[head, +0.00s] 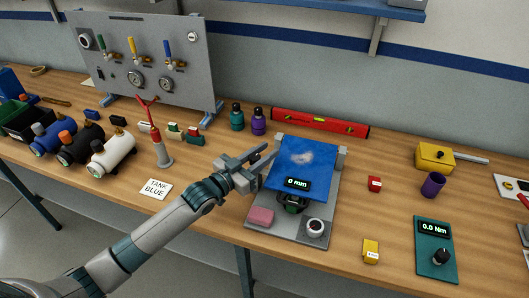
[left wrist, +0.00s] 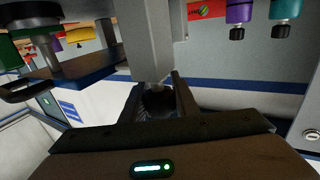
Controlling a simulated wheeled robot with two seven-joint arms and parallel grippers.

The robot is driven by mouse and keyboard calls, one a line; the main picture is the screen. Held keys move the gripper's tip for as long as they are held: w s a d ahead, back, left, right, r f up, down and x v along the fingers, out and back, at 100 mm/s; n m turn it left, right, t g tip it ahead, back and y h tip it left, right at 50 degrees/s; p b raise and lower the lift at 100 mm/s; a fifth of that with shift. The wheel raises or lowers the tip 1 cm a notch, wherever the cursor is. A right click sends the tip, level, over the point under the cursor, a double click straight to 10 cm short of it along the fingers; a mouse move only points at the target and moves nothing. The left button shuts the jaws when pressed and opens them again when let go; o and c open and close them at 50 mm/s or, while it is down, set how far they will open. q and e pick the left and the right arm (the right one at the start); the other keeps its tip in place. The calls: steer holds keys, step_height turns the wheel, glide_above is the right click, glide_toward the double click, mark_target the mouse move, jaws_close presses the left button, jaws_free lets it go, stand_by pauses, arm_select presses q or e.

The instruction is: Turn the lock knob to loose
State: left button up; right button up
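The test fixture has a blue pad (head: 305,165) with a "0 mm" display on a grey base plate (head: 262,234). A dark round knob (head: 292,204) sits under the pad's front edge, and a white-topped dial (head: 315,228) stands at the base's front right. I cannot tell for certain which is the lock knob, and no loose marking is readable. My left gripper (head: 260,163) is at the pad's left edge, its fingers apart, seemingly holding nothing. My right gripper is out of view.
A red tool on a grey stand (head: 161,145) and a "TANK BLUE" card (head: 156,189) are left of my arm. A teal torque meter (head: 436,248) is at right. A red level (head: 320,123) lies behind.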

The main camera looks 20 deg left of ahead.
arm_select(q)
steer(key=shift+c, duration=0.4)
steer(key=n+t+y+p, duration=0.1)
steer(key=y, duration=0.1)
steer(key=a+n+y+p, duration=0.1)
steer(key=n+y+p, duration=0.1)
steer(key=shift+w+r+t, duration=0.2)
steer(key=shift+t, duration=0.2)
steer(key=shift+y, duration=0.3)
steer(key=o, duration=1.1)
steer(key=shift+c, duration=0.2)
steer(key=shift+f, duration=0.1)
steer(key=shift+f, duration=0.1)
